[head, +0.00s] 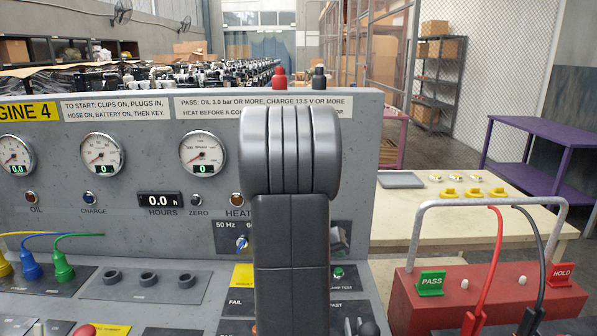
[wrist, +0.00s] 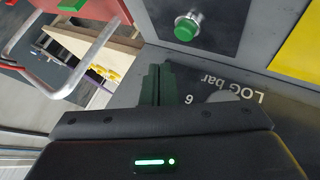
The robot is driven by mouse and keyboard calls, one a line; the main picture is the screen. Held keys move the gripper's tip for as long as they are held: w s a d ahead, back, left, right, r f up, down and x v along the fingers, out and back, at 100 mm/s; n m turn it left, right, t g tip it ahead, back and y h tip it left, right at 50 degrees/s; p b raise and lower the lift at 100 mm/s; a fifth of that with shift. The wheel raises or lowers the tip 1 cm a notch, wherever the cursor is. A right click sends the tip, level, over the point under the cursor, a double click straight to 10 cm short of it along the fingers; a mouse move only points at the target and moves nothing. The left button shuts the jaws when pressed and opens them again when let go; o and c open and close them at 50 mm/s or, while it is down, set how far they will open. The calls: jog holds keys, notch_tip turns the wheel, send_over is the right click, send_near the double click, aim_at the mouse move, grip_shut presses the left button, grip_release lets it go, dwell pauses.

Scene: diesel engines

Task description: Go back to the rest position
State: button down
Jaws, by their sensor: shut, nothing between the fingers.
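My gripper (wrist: 156,84) is shut and empty in the wrist view, its two dark fingers together just above the dark panel face. A label reading "LOG bar" lies beside the fingertips. A green push button (wrist: 186,27) on a grey plate is apart from the fingers, toward the top of that view. In the head view my arm stands upright in front of the engine test panel (head: 130,180) and hides part of its middle; the fingers cannot be made out there.
The panel carries gauges (head: 102,155) and, at left, yellow, blue and green plugs (head: 62,266). A red box with a metal handle (head: 440,300) and PASS and HOLD tags stands at right. Behind it are a pale table (head: 400,225) and a purple bench (head: 545,135).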

jog(key=p, duration=0.2)
jog(key=shift+s+r+p, duration=0.1)
jog(key=shift+r+p, duration=0.1)
jog(key=shift+p, duration=0.1)
jog(key=shift+r+p, duration=0.35)
jog(key=shift+p, duration=0.05)
notch_tip(320, 180, up, 5)
jog(key=p, duration=0.3)
jog(key=shift+f, duration=0.1)
notch_tip(320, 180, down, 6)
jog(key=b, duration=0.4)
jog(key=shift+f+b, duration=0.35)
jog(key=shift+b, duration=0.2)
jog(key=shift+r+b, duration=0.3)
jog(key=shift+b, duration=0.95)
jog(key=shift+b, duration=0.45)
